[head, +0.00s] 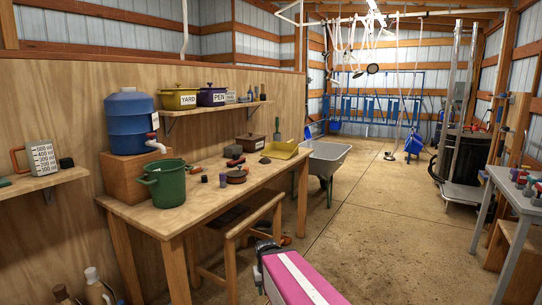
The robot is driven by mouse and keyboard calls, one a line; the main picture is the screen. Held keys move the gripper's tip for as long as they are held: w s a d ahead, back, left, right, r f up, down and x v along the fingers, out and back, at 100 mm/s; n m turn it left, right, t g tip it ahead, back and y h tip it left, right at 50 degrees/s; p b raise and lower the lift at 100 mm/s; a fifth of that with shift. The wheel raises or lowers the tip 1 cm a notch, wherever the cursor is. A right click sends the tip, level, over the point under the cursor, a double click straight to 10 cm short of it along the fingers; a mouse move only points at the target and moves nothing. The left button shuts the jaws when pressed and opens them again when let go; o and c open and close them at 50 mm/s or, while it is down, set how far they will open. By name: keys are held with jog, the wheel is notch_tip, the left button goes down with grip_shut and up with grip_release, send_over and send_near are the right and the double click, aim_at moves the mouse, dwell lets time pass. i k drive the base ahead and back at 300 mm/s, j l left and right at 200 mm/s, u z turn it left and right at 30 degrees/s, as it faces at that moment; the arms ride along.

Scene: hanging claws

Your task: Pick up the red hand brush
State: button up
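Several small red things lie on the wooden workbench (185,215). A long red and dark piece (236,162) near the back middle of the bench could be the red hand brush, but it is too small to tell. A round dark red thing (237,177) lies in front of it. A smaller orange-red piece (190,171) lies to the left, beside the green bucket.
A green bucket (165,183) and a blue water jug (130,121) on a wooden box stand at the bench's left. A yellow dustpan-like tray (281,150) lies at its far end. A wooden stool (238,235) and wheelbarrow (327,157) stand nearby. The central floor is clear.

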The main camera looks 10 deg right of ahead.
aim_at(237, 160)
jog(key=i+l, duration=0.45)
jog(key=i+l+u, duration=0.1)
jog(key=i+l, duration=0.3)
jog(key=l, duration=0.15)
jog(key=i+l, duration=0.4)
jog(key=l, duration=0.15)
jog(key=j+u, duration=0.05)
